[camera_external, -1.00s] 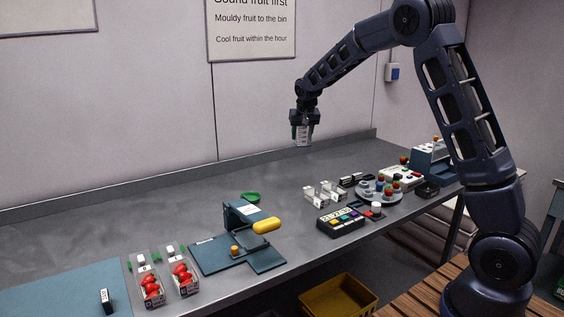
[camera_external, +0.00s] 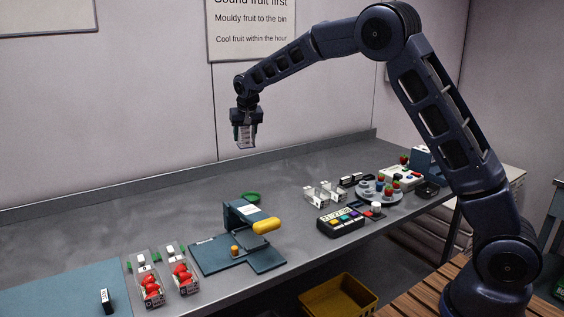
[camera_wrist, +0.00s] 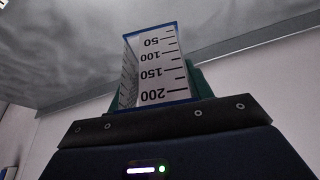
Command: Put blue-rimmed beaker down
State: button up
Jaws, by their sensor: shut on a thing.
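My gripper (camera_external: 244,137) is shut on the blue-rimmed beaker (camera_external: 246,138) and holds it in the air above the back of the grey bench (camera_external: 330,172), well clear of its top. In the wrist view the beaker (camera_wrist: 158,72) is a clear, square-sided vessel with a blue rim and black graduation marks from 50 to 200. Its numbers appear upside down there. Dark green finger parts show beside it, and the gripper body covers its lower end in that view.
Red fruit punnets (camera_external: 151,287) stand at the front left. A timer (camera_external: 341,221) and a round tray (camera_external: 377,199) are on the right. The back left bench is clear.

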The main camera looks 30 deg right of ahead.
jog(key=s+a+n+y, duration=0.1)
jog(key=s+a, duration=0.1)
jog(key=a, duration=1.1)
jog(key=s+a+n, duration=0.1)
jog(key=s+a, duration=0.1)
jog(key=a, duration=1)
notch_tip(320, 180, down, 20)
jog(key=shift+a+f, duration=0.1)
jog(key=shift+f, duration=0.15)
jog(key=o, duration=0.9)
jog(key=shift+o, duration=0.2)
